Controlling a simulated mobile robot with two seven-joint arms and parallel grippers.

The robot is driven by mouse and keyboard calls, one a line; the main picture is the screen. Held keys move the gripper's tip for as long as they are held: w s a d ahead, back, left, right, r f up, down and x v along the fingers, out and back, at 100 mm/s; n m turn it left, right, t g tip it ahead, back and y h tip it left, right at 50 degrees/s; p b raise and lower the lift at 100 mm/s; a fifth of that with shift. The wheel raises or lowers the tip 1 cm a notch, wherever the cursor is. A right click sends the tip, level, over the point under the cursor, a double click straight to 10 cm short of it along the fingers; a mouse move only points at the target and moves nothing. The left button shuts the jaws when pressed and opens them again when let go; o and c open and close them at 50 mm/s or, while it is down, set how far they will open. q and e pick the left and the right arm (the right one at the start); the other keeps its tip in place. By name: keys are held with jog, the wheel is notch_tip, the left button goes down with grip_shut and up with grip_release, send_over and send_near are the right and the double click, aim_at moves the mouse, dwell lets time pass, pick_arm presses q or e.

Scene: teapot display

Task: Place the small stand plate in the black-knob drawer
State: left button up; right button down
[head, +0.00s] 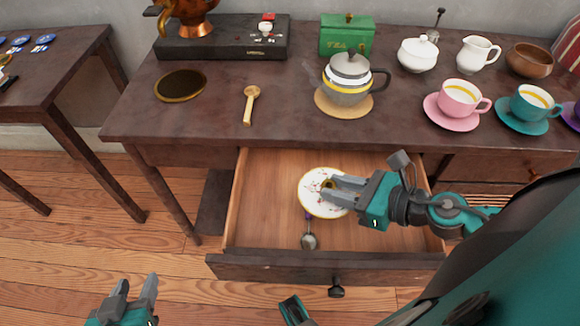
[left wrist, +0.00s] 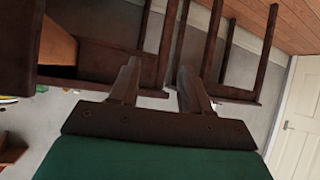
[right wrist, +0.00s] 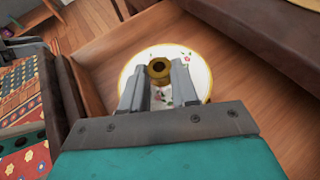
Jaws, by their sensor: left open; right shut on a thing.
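The small stand plate (head: 312,202) is white with a gold rim and small flowers, and has a gold round foot or stem at its middle. My right gripper (head: 331,188) is shut on that gold part, which also shows between its fingers in the right wrist view (right wrist: 159,68). The plate is within the outline of the open black-knob drawer (head: 265,195); I cannot tell whether it touches the drawer floor. The black knob (head: 336,289) is on the drawer front. My left gripper (head: 137,284) is open and empty, low at the left, away from the drawer.
A spoon (head: 309,240) lies in the drawer just in front of the plate. The drawer's left part is bare. The table (head: 220,110) above holds a teapot (head: 347,76), a green tea box (head: 347,36), cups and a wooden scoop (head: 250,104). A second table (head: 55,75) stands left.

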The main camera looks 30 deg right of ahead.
aim_at(318, 187)
jog(key=w+p, duration=0.1)
jog(key=w+a+p, duration=0.2)
jog(key=w, duration=0.1)
jog(key=shift+r, duration=0.35)
jog(key=p+x, duration=0.2)
jog(key=x, duration=0.6)
jog(key=shift+w+a+f, duration=0.15)
jog(key=shift+a+f, duration=0.05)
jog(key=shift+f, duration=0.35)
jog(key=shift+f+b, duration=0.25)
jog(key=shift+b, duration=0.15)
notch_tip(318, 187, down, 3)
jog(key=b, duration=0.2)
jog(key=shift+b, duration=0.3)
jog(key=shift+f, duration=0.15)
jog(key=c, duration=1.2)
grip_release()
jog(key=shift+o, duration=1.3)
pick_arm(q)
jog(key=shift+s+r, duration=0.15)
jog(key=shift+r, duration=0.8)
pick_arm(e)
jog(key=shift+o, duration=0.4)
